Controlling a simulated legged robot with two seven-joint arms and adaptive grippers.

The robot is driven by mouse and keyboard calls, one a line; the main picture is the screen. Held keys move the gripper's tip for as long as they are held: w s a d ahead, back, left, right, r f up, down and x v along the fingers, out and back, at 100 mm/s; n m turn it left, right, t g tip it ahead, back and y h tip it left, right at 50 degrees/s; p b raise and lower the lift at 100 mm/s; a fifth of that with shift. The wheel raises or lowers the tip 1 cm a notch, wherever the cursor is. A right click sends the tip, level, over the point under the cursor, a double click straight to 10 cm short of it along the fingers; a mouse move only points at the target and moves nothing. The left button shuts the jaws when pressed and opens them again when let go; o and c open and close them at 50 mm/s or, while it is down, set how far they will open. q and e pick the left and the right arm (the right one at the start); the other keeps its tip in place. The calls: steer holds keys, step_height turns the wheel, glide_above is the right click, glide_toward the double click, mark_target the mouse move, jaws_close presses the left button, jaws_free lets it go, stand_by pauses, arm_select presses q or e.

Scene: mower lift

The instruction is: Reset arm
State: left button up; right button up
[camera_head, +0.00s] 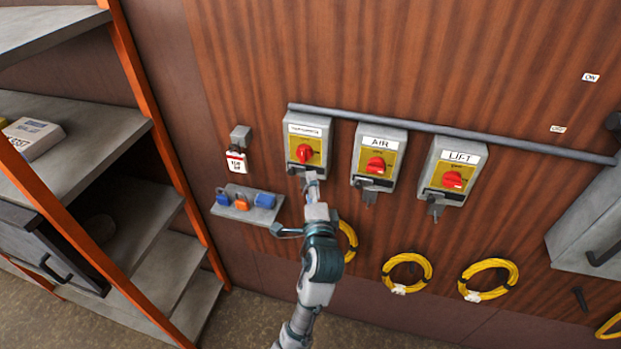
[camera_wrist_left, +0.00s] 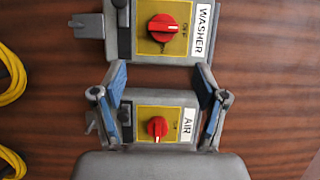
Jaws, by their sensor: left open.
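My left gripper (camera_head: 312,178) is in front of the wall, just below the leftmost grey switch box (camera_head: 308,130), with its forearm rising from the bottom. In the left wrist view its blue-padded fingers (camera_wrist_left: 161,78) are spread apart with nothing between them. The AIR box (camera_head: 379,157) and LIFT box (camera_head: 449,172) stand to the right. Each box has a red rotary knob on a yellow plate. Beyond the fingers, the left wrist view shows the WASHER box (camera_wrist_left: 165,45) and the AIR box (camera_wrist_left: 160,105). My right gripper is not in view.
A small ledge (camera_head: 247,209) with blue and orange items sits left of my arm, below a red-and-white tag (camera_head: 236,161). Yellow coils (camera_head: 407,272) hang below the boxes. An orange-framed shelf rack (camera_head: 150,100) stands at left, a grey cabinet (camera_head: 590,235) at right.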

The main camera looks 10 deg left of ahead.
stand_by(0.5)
arm_select(q)
steer(key=w+d+f+m+g+h+b, duration=0.1)
steer(key=w+d+f+g+h+b, duration=0.1)
steer(key=f, duration=1.3)
steer(key=w+d+f+g+h+b, duration=0.1)
steer(key=w+d+f+h, duration=0.15)
steer(key=f, duration=1.25)
steer(key=s+a+f+n+g+h+b, duration=0.15)
steer(key=s+f, duration=0.35)
steer(key=f, duration=0.8)
steer(key=s+f+n+g+b, duration=0.1)
steer(key=s+f+g, duration=0.3)
steer(key=f, duration=1)
steer(key=s+a+f+n+g+b, duration=0.1)
steer(key=s+a+f+n+g, duration=0.2)
steer(key=s+f, duration=1.15)
steer(key=s+a+f+n+g+b, duration=0.25)
steer(key=s+a+f, duration=0.25)
steer(key=s+f, duration=0.95)
steer(key=s+a+f+n, duration=0.1)
steer(key=s+a+n, duration=0.1)
steer(key=s, duration=0.7)
steer(key=s+a+f+n+g, duration=0.1)
steer(key=s+a, duration=0.3)
steer(key=s, duration=0.5)
steer(key=shift+f+n+g, duration=0.3)
steer(key=shift+f+n, duration=0.4)
